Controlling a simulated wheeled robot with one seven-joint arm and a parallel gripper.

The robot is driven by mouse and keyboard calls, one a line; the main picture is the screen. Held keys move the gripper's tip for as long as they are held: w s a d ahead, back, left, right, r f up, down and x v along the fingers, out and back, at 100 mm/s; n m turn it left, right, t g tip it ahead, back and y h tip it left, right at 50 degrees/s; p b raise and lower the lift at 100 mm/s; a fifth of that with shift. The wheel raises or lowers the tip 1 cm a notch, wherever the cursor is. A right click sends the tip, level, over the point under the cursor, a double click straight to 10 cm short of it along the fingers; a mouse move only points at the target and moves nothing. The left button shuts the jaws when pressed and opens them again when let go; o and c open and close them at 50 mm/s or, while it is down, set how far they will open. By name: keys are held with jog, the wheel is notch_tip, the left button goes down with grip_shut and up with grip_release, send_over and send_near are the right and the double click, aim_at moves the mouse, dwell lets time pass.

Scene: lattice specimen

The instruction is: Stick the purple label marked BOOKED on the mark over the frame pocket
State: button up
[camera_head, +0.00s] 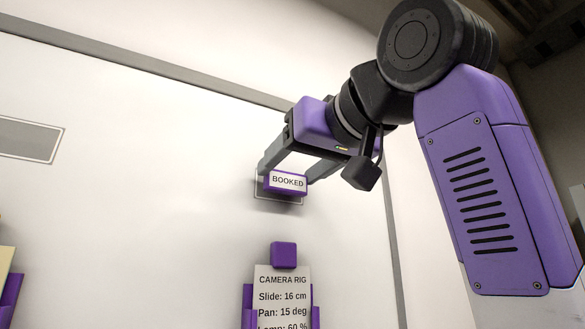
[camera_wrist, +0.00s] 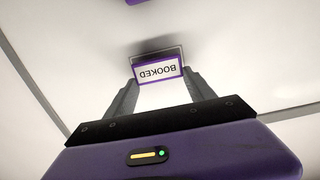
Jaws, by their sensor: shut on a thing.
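The purple label with a white face reading BOOKED (camera_head: 287,182) is between the fingers of my gripper (camera_head: 287,177), which is shut on it. In the wrist view the label (camera_wrist: 158,72) appears upside down between the fingertips (camera_wrist: 160,84). The mark, a thin grey rectangular outline (camera_head: 262,197) on the white board, shows partly behind the label. I cannot tell whether the label touches the board. The frame pocket (camera_head: 248,300) is purple and sits below the mark, holding a white card headed CAMERA RIG (camera_head: 283,281).
A purple block (camera_head: 283,255) sits at the top of the card. A grey rectangular panel (camera_head: 28,138) is at the left of the white board (camera_head: 130,200). Another purple pocket (camera_head: 12,292) with a pale yellow card shows at the left edge. The board between them is clear.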

jog(key=shift+s, duration=0.1)
jog(key=b+v, duration=0.2)
jog(key=v, duration=0.4)
jog(key=shift+f, duration=0.1)
dwell(0.4)
jog(key=shift+d, duration=0.1)
dwell(1.5)
